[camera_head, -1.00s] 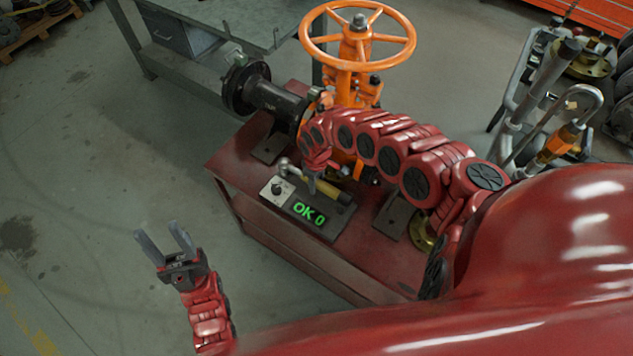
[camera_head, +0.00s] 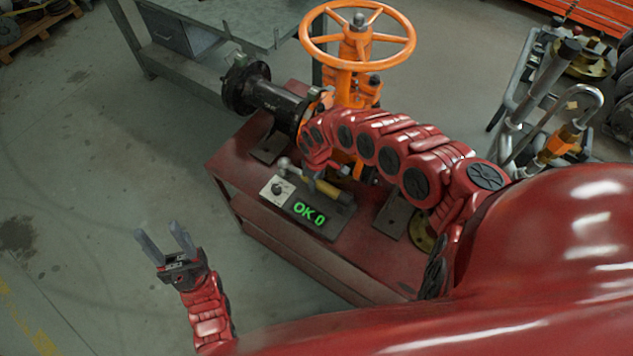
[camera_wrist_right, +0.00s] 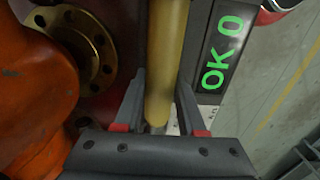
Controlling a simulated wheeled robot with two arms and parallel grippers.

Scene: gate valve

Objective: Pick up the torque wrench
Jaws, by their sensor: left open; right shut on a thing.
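The torque wrench (camera_head: 328,188) has a yellow handle and a silver head. It lies along the top of a dark box with a green "OK 0" display (camera_head: 308,213) on the red table. I cannot tell whether it touches the box. My right gripper (camera_head: 313,182) reaches down over it and is shut on it, partly hiding its middle. In the right wrist view the yellow handle (camera_wrist_right: 165,50) runs between the two fingers of the right gripper (camera_wrist_right: 160,88). My left gripper (camera_head: 164,240) is open and empty, over the floor left of the table.
The red table (camera_head: 232,165) carries a black flanged pipe (camera_head: 275,100) and an orange gate valve with a handwheel (camera_head: 309,43), behind my right arm. A grey workbench (camera_head: 215,15) stands behind. A cart with metal tools (camera_head: 545,85) is at right.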

